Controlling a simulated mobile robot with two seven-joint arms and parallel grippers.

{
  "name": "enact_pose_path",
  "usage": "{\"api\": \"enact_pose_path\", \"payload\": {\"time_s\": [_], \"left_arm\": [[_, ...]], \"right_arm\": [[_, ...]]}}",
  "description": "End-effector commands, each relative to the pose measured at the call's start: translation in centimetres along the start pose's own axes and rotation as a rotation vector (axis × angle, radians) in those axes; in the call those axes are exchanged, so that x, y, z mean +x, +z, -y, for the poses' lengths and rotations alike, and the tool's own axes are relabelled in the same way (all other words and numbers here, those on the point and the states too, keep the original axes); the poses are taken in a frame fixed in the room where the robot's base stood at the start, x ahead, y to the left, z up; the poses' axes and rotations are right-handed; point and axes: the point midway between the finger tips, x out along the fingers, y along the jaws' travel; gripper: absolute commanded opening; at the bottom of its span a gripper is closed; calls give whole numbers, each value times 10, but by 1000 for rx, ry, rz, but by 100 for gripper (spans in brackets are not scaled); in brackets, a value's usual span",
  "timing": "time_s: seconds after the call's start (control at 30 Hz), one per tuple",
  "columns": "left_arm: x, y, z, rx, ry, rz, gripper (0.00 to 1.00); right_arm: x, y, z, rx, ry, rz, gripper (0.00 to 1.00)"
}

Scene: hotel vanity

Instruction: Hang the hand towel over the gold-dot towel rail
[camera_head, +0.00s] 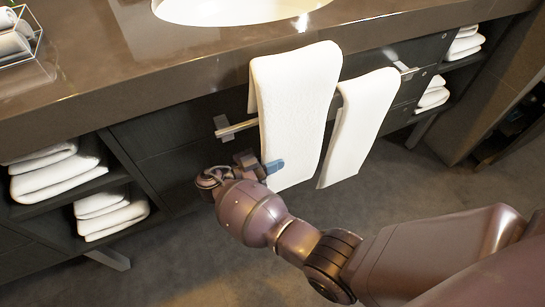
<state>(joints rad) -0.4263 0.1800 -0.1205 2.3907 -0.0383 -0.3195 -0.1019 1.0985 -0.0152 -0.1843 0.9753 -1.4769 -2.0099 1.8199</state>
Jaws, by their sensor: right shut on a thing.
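A white hand towel (300,100) hangs folded in front of the vanity, its top fold well above the metal towel rail (236,128). The towel covers part of the rail, and I cannot tell whether it rests on it. My right gripper (268,167) is at the towel's lower left edge, shut on it; a blue fingertip shows against the cloth. A second white towel (362,125) hangs over the rail to the right. I cannot make out a gold dot on the rail. My left gripper is not in view.
The brown counter (190,75) with a white basin (235,8) juts out above the rail. Folded towels sit in shelves at the left (60,172) and right (433,95). A wire basket (18,38) holds rolled towels. The floor (190,255) below is clear.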

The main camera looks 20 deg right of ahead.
Motion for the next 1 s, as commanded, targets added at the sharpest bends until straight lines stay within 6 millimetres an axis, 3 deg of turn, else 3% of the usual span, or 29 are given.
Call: {"api": "enact_pose_path", "payload": {"time_s": [1.0], "left_arm": [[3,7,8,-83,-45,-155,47]], "right_arm": [[-1,68,-1,-4,0,0,0]]}}
